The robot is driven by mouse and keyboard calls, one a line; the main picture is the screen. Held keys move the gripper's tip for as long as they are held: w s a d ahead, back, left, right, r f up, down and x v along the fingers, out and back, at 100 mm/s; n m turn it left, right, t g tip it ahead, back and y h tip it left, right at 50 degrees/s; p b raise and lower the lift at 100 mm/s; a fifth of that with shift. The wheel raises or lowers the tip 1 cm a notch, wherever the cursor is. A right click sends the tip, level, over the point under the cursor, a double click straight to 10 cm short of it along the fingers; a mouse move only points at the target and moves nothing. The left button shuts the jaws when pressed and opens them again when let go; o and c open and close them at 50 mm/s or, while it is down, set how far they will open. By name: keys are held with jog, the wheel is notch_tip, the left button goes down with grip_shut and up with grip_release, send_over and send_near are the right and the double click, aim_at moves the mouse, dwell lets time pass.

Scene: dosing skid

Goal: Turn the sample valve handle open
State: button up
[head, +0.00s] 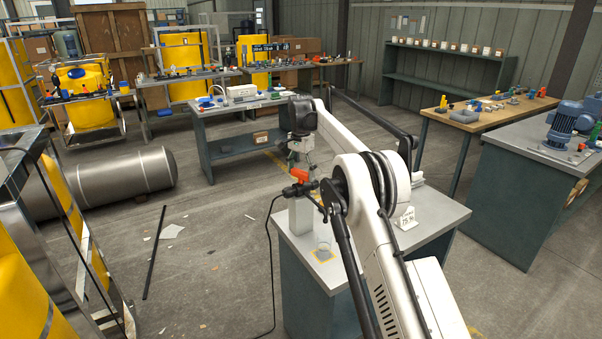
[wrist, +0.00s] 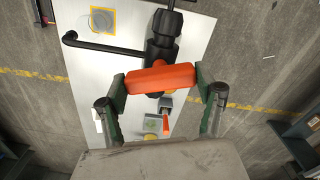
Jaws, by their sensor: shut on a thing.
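The orange-red sample valve handle (wrist: 158,78) lies between the two fingers of my gripper (wrist: 162,88) in the wrist view. The gripper is shut on it, a finger at each end. The handle sits crosswise over the black valve body (wrist: 162,45), slightly tilted. A black spout pipe (wrist: 95,45) runs left from the body. In the head view the handle (head: 299,175) shows just below my gripper (head: 300,162), with the black valve (head: 298,190) under it.
A clear beaker (head: 323,252) stands on a yellow-outlined square on the grey bench (head: 352,262). A small sign (head: 405,219) stands at the right of the bench. A black cable (head: 270,262) hangs at the left. A small orange-handled fitting (wrist: 166,123) lies below the handle.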

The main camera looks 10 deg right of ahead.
aim_at(301, 171)
jog(key=n, duration=1.3)
jog(key=shift+n, duration=0.4)
dwell(0.3)
jog(key=o, duration=1.2)
notch_tip(301, 171, up, 7)
jog(key=shift+f, duration=0.15)
jog(key=shift+r, duration=0.4)
jog(key=shift+r, duration=0.1)
